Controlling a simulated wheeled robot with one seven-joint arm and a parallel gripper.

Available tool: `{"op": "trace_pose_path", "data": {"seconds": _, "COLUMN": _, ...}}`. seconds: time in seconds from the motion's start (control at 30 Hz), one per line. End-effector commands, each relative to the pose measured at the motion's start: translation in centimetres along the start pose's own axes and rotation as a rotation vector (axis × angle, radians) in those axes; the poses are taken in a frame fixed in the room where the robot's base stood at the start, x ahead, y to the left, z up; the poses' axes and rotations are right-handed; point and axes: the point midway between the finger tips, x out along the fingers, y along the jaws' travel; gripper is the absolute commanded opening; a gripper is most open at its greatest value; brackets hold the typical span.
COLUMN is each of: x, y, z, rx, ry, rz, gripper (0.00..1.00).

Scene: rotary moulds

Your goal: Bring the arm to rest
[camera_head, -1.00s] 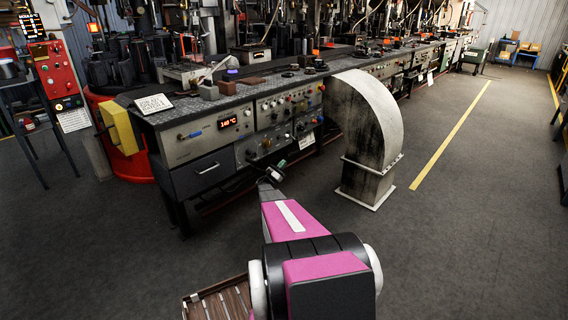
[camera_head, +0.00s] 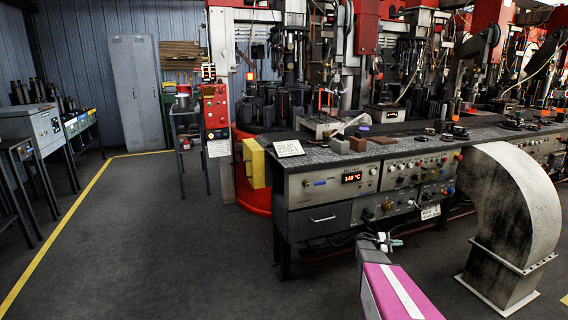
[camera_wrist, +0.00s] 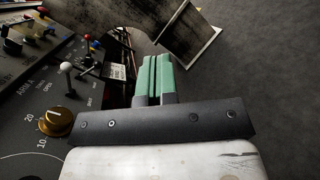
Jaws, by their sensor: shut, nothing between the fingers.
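My gripper (camera_head: 393,242) is in front of the long workbench, at the lower right of the head view, with my magenta arm link behind it. In the wrist view my gripper (camera_wrist: 155,62) shows its two green fingers side by side, shut with nothing between them. A control panel (camera_wrist: 30,75) with a brass knob and small levers lies to the left of the fingers. A grey metal duct (camera_head: 510,215) stands to the right of my gripper and apart from it; its flanged foot (camera_wrist: 188,35) shows beyond the fingertips.
The workbench (camera_head: 335,215) has knobs, a lit display and drawers on its front. A yellow box (camera_head: 254,163) sticks out at its left end, beside a red control post (camera_head: 216,106). A grey locker (camera_head: 138,92) stands at the back. The floor (camera_head: 150,240) at left is clear.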

Motion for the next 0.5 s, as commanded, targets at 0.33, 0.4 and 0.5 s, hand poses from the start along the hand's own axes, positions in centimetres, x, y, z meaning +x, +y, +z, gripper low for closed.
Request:
{"op": "trace_pose_path", "data": {"seconds": 0.33, "x": -10.5, "y": -8.6, "z": 7.3, "rx": 0.306, "ry": 0.346, "rz": -0.489, "gripper": 0.00}}
{"op": "trace_pose_path", "data": {"seconds": 0.4, "x": -13.0, "y": -10.1, "z": 8.5, "rx": 0.363, "ry": 0.409, "rz": -0.595, "gripper": 0.00}}
{"op": "trace_pose_path", "data": {"seconds": 0.5, "x": -16.8, "y": -12.1, "z": 10.5, "rx": 0.439, "ry": 0.491, "rz": -0.751, "gripper": 0.00}}
